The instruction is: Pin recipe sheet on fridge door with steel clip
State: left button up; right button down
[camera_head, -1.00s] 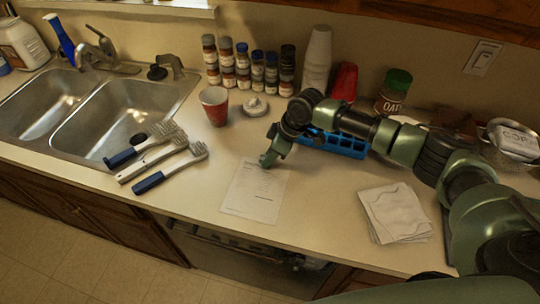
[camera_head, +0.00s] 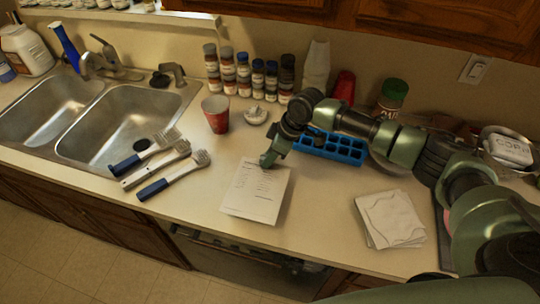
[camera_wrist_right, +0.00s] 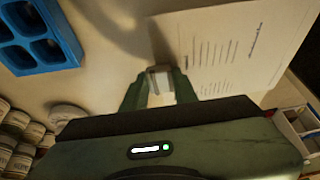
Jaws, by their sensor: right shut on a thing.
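The recipe sheet (camera_head: 256,194), white with printed lines, is over the counter near its front edge. My right gripper (camera_head: 267,160) is at the sheet's top edge and shut on it. In the right wrist view the sheet (camera_wrist_right: 240,50) extends from the fingers (camera_wrist_right: 159,88), with a dark shadow along one edge, so it seems slightly raised. A small pale grey piece shows between the fingertips; I cannot tell what it is. I cannot make out the steel clip or a fridge door. My left gripper is not in view.
Three brushes (camera_head: 160,168) lie left of the sheet by the sink (camera_head: 125,120). A red cup (camera_head: 216,114), spice jars (camera_head: 243,75) and a blue compartment tray (camera_head: 345,150) stand behind. Stacked napkins (camera_head: 391,219) lie to the right. Counter between sheet and napkins is clear.

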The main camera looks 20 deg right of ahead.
jog(key=shift+r+p, duration=2.35)
jog(key=shift+r, duration=1.9)
